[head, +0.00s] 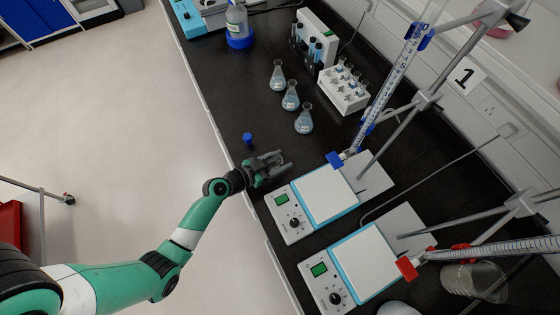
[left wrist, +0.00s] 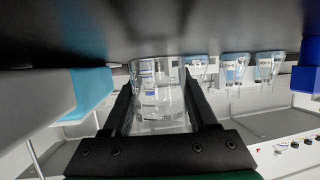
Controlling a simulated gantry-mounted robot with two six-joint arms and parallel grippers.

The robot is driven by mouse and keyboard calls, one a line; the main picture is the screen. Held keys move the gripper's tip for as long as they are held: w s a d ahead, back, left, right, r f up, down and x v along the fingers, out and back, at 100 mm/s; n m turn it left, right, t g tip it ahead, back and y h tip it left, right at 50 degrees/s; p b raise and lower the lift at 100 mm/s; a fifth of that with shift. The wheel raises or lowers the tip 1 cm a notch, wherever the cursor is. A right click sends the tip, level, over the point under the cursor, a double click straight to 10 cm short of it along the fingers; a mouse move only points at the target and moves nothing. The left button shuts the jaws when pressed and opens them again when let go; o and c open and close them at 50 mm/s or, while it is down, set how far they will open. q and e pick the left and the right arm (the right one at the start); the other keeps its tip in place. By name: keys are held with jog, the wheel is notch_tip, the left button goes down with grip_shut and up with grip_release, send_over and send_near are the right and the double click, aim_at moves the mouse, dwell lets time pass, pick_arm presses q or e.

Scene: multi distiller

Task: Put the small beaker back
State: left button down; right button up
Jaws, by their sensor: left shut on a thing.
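The small clear glass beaker (left wrist: 158,95) is between the two dark fingers of my left gripper (left wrist: 160,108) in the left wrist view, which shows the scene upside down. The fingers are shut on its sides. The beaker is close to the black bench top; I cannot tell whether it touches it. In the head view my left gripper (head: 272,162) is low over the front edge of the bench, beside the nearer-left hotplate stirrer (head: 318,196). The beaker is hard to make out there. My right gripper is not in view.
Several conical flasks (head: 290,96) stand farther back on the black bench (head: 235,95). A small blue object (head: 247,138) is just beyond the gripper. A second stirrer (head: 365,260), burette stands and a large beaker (head: 472,281) are at the right. Bare bench lies left of the flasks.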

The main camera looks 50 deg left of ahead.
aim_at(277, 167)
pick_arm(q)
jog(key=f, duration=0.1)
jog(key=s+f+b, duration=0.1)
jog(key=f, duration=0.1)
jog(key=shift+s, duration=0.1)
jog(key=shift+c, duration=0.9)
grip_release()
jog(key=shift+a, duration=0.1)
jog(key=shift+r+p, duration=0.75)
jog(key=shift+r, duration=0.2)
jog(key=v, duration=0.3)
jog(key=p+v, duration=0.1)
jog(key=v, duration=0.3)
jog(key=r+v, duration=0.1)
jog(key=v, duration=0.3)
jog(key=shift+a+p, duration=0.15)
jog(key=shift+p, duration=0.15)
jog(key=shift+r, duration=0.1)
